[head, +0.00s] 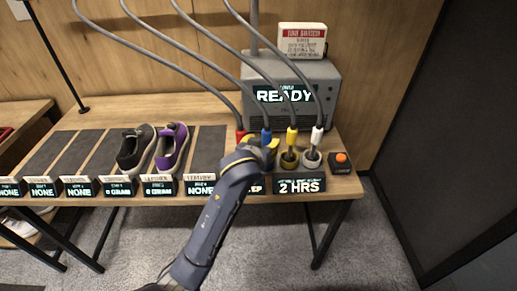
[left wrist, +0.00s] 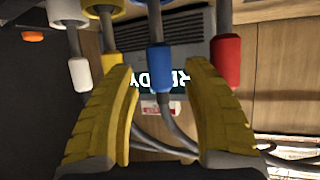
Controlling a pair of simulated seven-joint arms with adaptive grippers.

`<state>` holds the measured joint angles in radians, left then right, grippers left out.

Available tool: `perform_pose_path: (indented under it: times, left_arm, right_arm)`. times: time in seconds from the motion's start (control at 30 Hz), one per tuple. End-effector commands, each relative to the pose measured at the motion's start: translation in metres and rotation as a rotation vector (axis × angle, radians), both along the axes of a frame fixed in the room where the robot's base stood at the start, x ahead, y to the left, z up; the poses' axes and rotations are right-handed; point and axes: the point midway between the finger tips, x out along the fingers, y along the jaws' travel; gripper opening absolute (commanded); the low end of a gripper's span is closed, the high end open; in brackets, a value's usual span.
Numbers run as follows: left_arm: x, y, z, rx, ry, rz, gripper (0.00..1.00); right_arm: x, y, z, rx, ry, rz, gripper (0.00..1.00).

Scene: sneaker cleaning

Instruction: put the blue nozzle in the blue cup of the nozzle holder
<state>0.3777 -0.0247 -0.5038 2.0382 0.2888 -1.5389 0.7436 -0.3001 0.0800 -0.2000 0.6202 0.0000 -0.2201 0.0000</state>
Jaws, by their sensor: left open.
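The blue nozzle (head: 266,136) hangs on its grey hose at the front of the machine. In the left wrist view the blue nozzle (left wrist: 159,83) shows in the gap between my yellow fingers, with space on both sides. My left gripper (head: 262,146) is open around or just in front of it; I cannot tell the exact depth. The gripper also shows in the left wrist view (left wrist: 164,76). The blue cup is hidden behind the gripper in the head view. My right gripper is not in view.
The red nozzle (head: 240,135) is close on the left. The yellow nozzle (head: 292,137) and white nozzle (head: 316,136) stand on the right, above the yellow cup (head: 289,161) and pale cup (head: 311,160). An orange button (head: 341,157) and two shoes (head: 172,147) are on the table.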

Motion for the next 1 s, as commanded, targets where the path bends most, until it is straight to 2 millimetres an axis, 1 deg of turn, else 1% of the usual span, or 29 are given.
perform_pose_path:
  times: [0.03,0.2,0.4,0.6,1.0]
  left_arm:
    - [-0.009,0.001,0.004,-0.005,0.0,0.0,0.5]
    - [-0.031,0.007,0.015,-0.004,0.0,-0.001,0.5]
    - [-0.047,0.01,0.022,-0.002,0.001,0.0,0.5]
    - [-0.053,0.012,0.025,0.0,0.0,0.0,0.5]
    - [-0.053,0.013,0.025,0.0,0.001,0.0,0.5]
  right_arm:
    - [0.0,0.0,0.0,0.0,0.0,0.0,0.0]
    - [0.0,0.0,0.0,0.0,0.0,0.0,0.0]
    - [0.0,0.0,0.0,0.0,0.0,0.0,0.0]
    - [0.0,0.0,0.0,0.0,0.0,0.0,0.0]
    - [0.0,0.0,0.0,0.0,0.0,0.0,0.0]
